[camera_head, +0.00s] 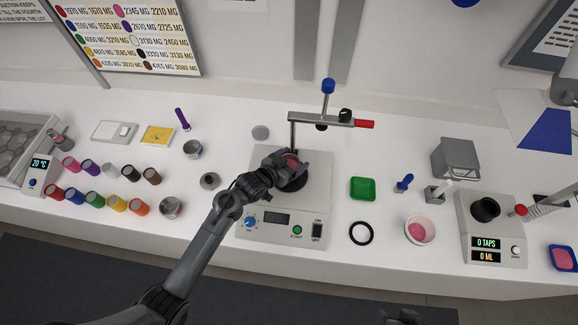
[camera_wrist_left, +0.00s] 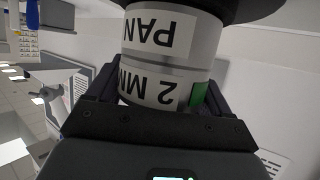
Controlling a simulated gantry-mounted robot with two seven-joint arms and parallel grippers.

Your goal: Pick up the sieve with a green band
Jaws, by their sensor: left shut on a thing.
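The sieve with a green band (camera_wrist_left: 199,97) fills the middle of the left wrist view, with a "2 MM" label on its grey wall. My left gripper (camera_head: 289,163) is shut on it, a finger on each side. In the head view the sieve (camera_head: 291,159) shows pink powder inside and is partly covered by the fingers. A grey part labelled "PAN" (camera_wrist_left: 160,36) adjoins the sieve; the wrist view is turned over, so the pan is below it. The stack is over the black round seat of the shaker (camera_head: 268,224). At the bottom edge only a dark bit of my right arm shows.
A stand with a red-ended arm (camera_head: 364,124) rises behind the stack. A green tray (camera_head: 362,188), black ring (camera_head: 361,233) and white bowl with pink powder (camera_head: 420,231) lie to the right. Several coloured jars (camera_head: 95,199) and small metal cups (camera_head: 171,207) stand left.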

